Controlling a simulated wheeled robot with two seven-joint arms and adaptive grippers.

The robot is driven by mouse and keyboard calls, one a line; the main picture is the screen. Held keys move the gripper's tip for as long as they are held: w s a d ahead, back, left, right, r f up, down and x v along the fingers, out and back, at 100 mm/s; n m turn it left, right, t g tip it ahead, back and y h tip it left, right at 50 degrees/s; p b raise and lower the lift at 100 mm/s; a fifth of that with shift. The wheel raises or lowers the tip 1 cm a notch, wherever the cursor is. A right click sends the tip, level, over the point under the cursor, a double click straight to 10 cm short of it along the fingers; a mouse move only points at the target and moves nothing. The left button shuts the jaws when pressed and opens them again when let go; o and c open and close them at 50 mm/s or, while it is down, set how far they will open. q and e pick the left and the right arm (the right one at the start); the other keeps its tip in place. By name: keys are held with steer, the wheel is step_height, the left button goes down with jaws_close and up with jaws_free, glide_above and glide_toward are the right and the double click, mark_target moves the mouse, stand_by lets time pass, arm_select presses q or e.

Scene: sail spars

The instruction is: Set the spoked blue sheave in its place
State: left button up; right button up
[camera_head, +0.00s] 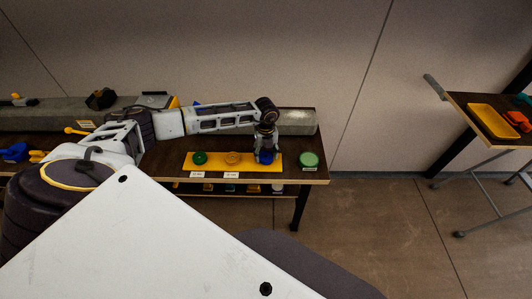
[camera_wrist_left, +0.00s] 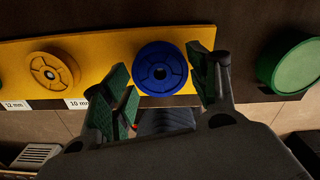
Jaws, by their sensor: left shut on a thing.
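The spoked blue sheave (camera_wrist_left: 161,68) is a round disc with a dark centre hole. It is between the two green-padded fingers of my left gripper (camera_wrist_left: 164,85), which is shut on it. In the head view my left gripper (camera_head: 266,144) points down, with the blue sheave (camera_head: 266,157) below it at the right part of the yellow board (camera_head: 216,162). I cannot tell whether the sheave rests on the board or is just above it. My right gripper is not in view.
A green disc (camera_head: 200,158) and a yellow disc (camera_head: 233,158) sit on the board, left of the sheave. A green round thing (camera_head: 309,159) stands to the right. A grey beam (camera_head: 297,121) lies behind. A side table with a yellow tray (camera_head: 493,121) is far right.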

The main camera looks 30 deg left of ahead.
arm_select(q)
steer(key=shift+f+b, duration=0.35)
steer(key=shift+f, duration=0.15)
stand_by(0.4)
steer(key=o, duration=1.2)
steer(key=shift+r, duration=0.15)
steer(key=shift+r, duration=5.85)
